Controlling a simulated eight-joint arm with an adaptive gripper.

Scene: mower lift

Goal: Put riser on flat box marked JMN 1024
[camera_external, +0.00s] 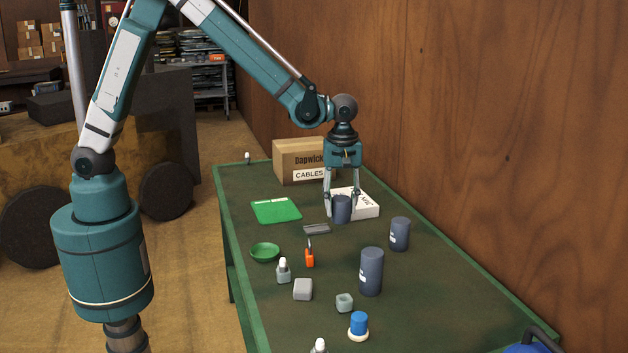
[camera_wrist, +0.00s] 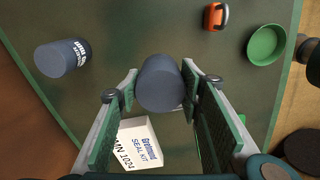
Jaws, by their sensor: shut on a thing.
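A short blue-grey cylinder (camera_external: 341,209), which looks like the riser, stands upright between the fingers of my gripper (camera_external: 341,205). In the wrist view the cylinder (camera_wrist: 160,84) sits between both finger pads (camera_wrist: 160,88). The gripper is shut on it. The white flat box (camera_external: 366,208) lies just behind and right of the cylinder, partly hidden by it and the fingers. I cannot tell whether the cylinder clears the table.
A cardboard box (camera_external: 298,162) stands behind on the green table (camera_external: 420,305). A green mat (camera_external: 276,211), grey tray (camera_external: 316,229), green bowl (camera_external: 264,252) and orange padlock (camera_external: 309,257) lie left. Two blue-grey cylinders, medium (camera_external: 400,234) and tall (camera_external: 371,273), stand nearer right. The wall borders the right.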

